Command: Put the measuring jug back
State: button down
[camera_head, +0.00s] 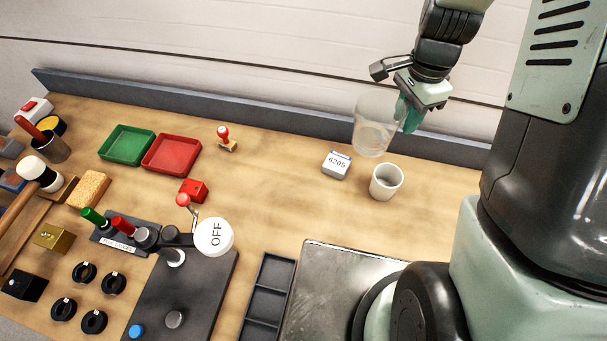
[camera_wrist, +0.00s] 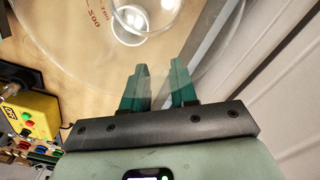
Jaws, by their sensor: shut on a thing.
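The measuring jug (camera_head: 369,128) is clear and see-through, near the back edge of the bench at the right in the head view. It looks roughly upright; I cannot tell whether its base touches the bench. My gripper (camera_head: 409,113) is at its right side, with green fingers shut on it. In the wrist view the jug (camera_wrist: 75,40) fills the top, with reddish scale marks on its wall. My gripper's fingers (camera_wrist: 160,75) show there a little apart, at the jug's near side. The exact part held is unclear.
A white cup (camera_head: 386,183) stands just in front of the jug, and a block marked 6205 (camera_head: 337,165) to its left. The raised back edge (camera_head: 270,121) runs behind. A red tray (camera_head: 172,154) and green tray (camera_head: 127,145) lie further left. Bench between stamp (camera_head: 226,140) and block is clear.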

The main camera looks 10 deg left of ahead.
jog(key=s+a+n, duration=0.3)
jog(key=a+n, duration=0.8)
jog(key=a, duration=1.8)
jog(key=f, duration=1.5)
jog(key=shift+w+a, duration=0.1)
jog(key=shift+w, duration=0.2)
jog(key=c, duration=0.9)
grip_release()
notch_tip(320, 180, up, 12)
jog(key=shift+r, duration=0.1)
